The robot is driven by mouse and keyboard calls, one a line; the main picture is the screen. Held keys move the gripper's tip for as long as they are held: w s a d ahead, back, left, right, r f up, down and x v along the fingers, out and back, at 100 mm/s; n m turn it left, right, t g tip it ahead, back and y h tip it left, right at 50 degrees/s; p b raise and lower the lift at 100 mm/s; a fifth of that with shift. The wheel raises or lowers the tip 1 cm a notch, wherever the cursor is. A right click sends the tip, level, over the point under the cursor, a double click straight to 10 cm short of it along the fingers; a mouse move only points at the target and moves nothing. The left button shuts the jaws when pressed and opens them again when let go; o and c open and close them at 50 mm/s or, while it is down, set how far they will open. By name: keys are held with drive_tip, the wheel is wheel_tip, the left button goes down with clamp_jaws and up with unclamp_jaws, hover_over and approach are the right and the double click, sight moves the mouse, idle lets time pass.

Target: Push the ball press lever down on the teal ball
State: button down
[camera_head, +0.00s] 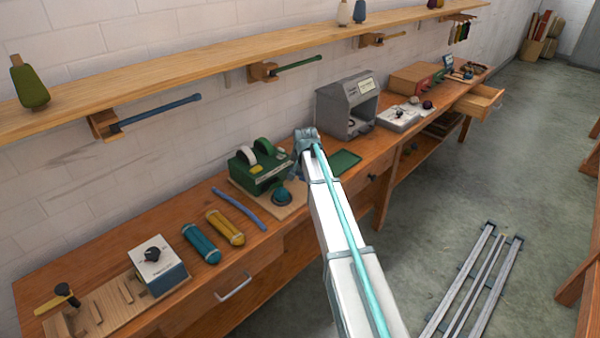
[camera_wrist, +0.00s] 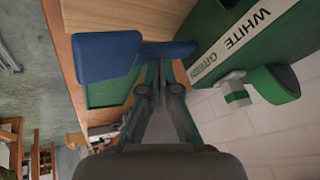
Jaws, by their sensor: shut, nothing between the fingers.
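In the head view my arm hides part of the machine's right side. I cannot make out the ball clearly in the wrist view.
A green tray (camera_head: 344,161) lies right of my arm, and a grey machine (camera_head: 345,108) stands behind it. A blue rod (camera_head: 240,208) and yellow and teal skeins (camera_head: 201,243) lie to the left. A shelf (camera_head: 150,88) runs above the bench.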

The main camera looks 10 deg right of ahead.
drive_tip(key=shift+s+f, duration=0.15)
drive_tip(key=shift+f, duration=0.5)
idle(0.4)
drive_tip(key=shift+r, duration=0.1)
drive_tip(key=shift+w+a+r+p, duration=0.1)
drive_tip(key=shift+w+r+p, duration=0.15)
drive_tip(key=shift+r, duration=0.5)
drive_tip(key=shift+w+a+r+p, duration=0.1)
drive_tip(key=shift+w+r+p, duration=0.1)
drive_tip(key=shift+r, duration=0.55)
drive_tip(key=shift+w+a+r+p, duration=0.2)
drive_tip(key=shift+r+p, duration=0.15)
drive_tip(key=shift+r, duration=0.45)
drive_tip(key=shift+w+a+r+p, duration=0.1)
drive_tip(key=shift+w+r+p, duration=0.15)
drive_tip(key=shift+r, duration=0.5)
drive_tip(key=shift+w+a+r+p, duration=0.15)
drive_tip(key=shift+r+p, duration=0.25)
drive_tip(key=shift+r, duration=0.4)
